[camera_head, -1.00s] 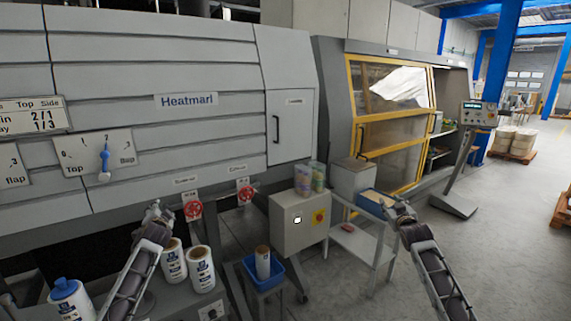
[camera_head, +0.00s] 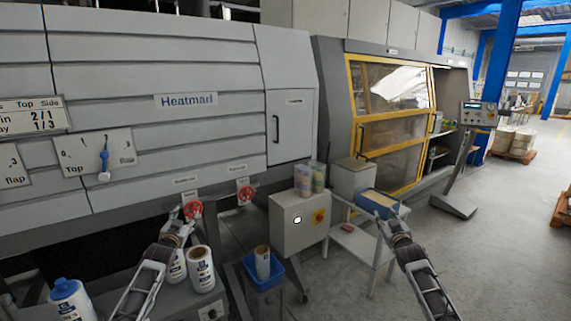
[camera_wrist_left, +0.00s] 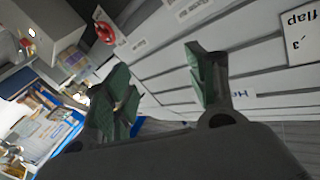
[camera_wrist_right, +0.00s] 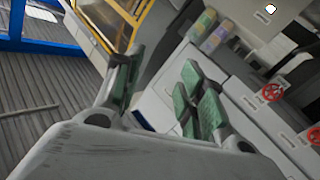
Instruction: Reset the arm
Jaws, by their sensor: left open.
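My left arm comes in from the lower left of the head view. Its gripper (camera_head: 178,222) hangs in front of the grey machine, above the white bottles, and overlaps them in the picture. In the left wrist view the two green-padded fingers (camera_wrist_left: 163,85) stand apart with nothing between them. My right arm comes in from the lower right. Its gripper (camera_head: 385,220) is just in front of the white side table in the head view. In the right wrist view its green-padded fingers (camera_wrist_right: 160,85) are spread and empty.
White bottles (camera_head: 201,270) stand below my left gripper. Red valve knobs (camera_head: 245,193) sit on the machine (camera_head: 200,120). A blue bin (camera_head: 264,276) is on a stool. The white side table (camera_head: 350,243) carries a blue box (camera_head: 377,204). Grey floor (camera_head: 500,250) is clear at right.

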